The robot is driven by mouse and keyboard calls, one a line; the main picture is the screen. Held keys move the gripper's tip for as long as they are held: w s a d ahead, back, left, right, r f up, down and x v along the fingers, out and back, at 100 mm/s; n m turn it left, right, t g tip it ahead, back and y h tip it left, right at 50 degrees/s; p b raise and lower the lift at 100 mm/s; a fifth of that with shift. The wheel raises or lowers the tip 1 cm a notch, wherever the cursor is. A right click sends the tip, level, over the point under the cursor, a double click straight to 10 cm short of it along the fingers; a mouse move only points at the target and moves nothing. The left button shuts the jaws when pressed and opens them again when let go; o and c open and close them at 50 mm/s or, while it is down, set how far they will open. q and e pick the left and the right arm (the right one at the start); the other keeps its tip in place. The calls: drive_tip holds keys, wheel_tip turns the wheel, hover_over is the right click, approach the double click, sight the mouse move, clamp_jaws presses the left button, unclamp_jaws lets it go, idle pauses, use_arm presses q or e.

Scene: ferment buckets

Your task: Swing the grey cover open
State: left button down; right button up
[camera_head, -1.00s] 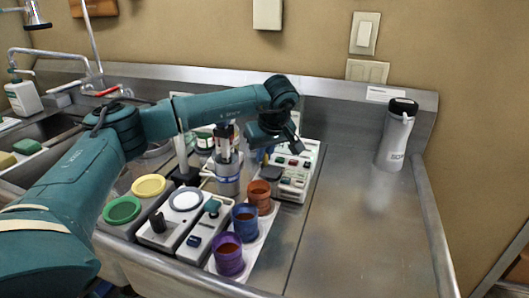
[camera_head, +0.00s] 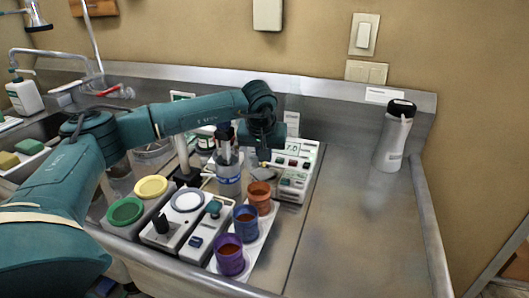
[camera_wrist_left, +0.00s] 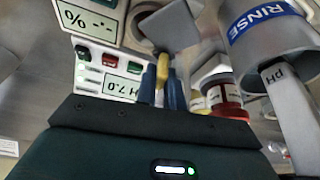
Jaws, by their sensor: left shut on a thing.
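The grey cover (camera_wrist_left: 172,27) is a flat plate with a yellow tab (camera_wrist_left: 162,68). In the head view the cover (camera_head: 265,174) is small and partly hidden beside the pH meter (camera_head: 295,165). My left gripper (camera_wrist_left: 162,84) has its blue fingers shut on the yellow tab, with the plate just beyond them. In the head view my left gripper (camera_head: 262,156) is low at the meter's left side. The cover looks tilted, but its exact angle is hard to tell. My right gripper is in neither current view.
Orange (camera_head: 259,197), blue (camera_head: 246,222) and purple (camera_head: 229,253) cups stand in front of the cover. A grey RINSE container (camera_wrist_left: 265,35) and a pH probe (camera_wrist_left: 290,110) are close to the gripper. A white bottle (camera_head: 394,138) stands right; the steel counter (camera_head: 345,235) is clear there.

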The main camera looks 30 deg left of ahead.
sight(260, 176)
idle(0.3)
use_arm(q)
drive_tip(key=c, duration=1.5)
unclamp_jaws()
drive_tip(key=v, duration=1.3)
drive_tip(key=shift+b, duration=0.35)
drive_tip(key=shift+s+a, duration=0.1)
drive_tip(key=shift+s, duration=0.05)
